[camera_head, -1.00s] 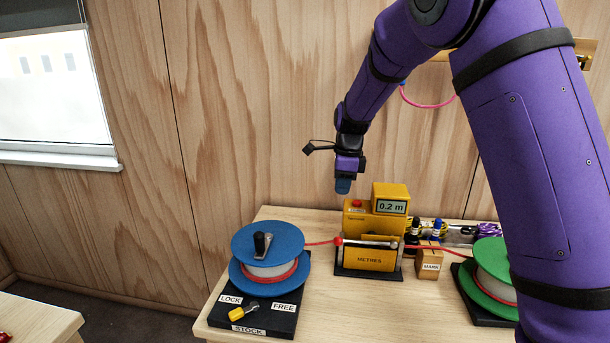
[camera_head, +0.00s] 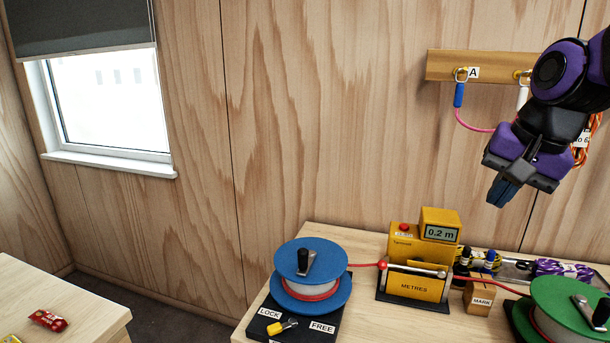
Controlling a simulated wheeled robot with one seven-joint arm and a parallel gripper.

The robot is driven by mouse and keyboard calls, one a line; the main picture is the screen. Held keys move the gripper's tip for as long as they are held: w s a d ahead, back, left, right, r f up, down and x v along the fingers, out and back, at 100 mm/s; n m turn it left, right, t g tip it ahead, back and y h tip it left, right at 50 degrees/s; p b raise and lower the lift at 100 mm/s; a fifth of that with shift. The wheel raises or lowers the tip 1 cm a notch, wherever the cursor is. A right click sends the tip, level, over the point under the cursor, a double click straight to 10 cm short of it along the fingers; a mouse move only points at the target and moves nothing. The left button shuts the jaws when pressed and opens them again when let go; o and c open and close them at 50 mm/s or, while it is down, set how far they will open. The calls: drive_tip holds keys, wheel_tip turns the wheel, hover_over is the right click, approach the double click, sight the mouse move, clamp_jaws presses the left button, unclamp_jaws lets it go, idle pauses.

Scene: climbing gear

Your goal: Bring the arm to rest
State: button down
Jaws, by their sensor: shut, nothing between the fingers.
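My gripper (camera_head: 502,192) is at the upper right of the head view, its blue fingertips pointing down. It is shut and empty. It hangs in the air in front of the wooden wall, above and apart from the bench with the rope gear. My purple arm is folded in at the right edge of the view, and most of it is out of frame.
Below on the bench (camera_head: 262,330) are a blue reel (camera_head: 325,268), a yellow metre counter (camera_head: 415,285) reading 0.2 m, a MARK block (camera_head: 479,298) and a green reel (camera_head: 560,300). A hook rail (camera_head: 440,66) is on the wall. Free air lies left of my gripper.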

drive_tip(key=s+d+f+n+t+h, duration=0.1)
drive_tip(key=s+n, duration=0.5)
drive_tip(key=s, duration=0.6)
drive_tip(key=shift+s+f+n+t, duration=0.15)
drive_tip(key=shift+s+n+t, duration=0.1)
drive_tip(key=shift+n+t, duration=0.15)
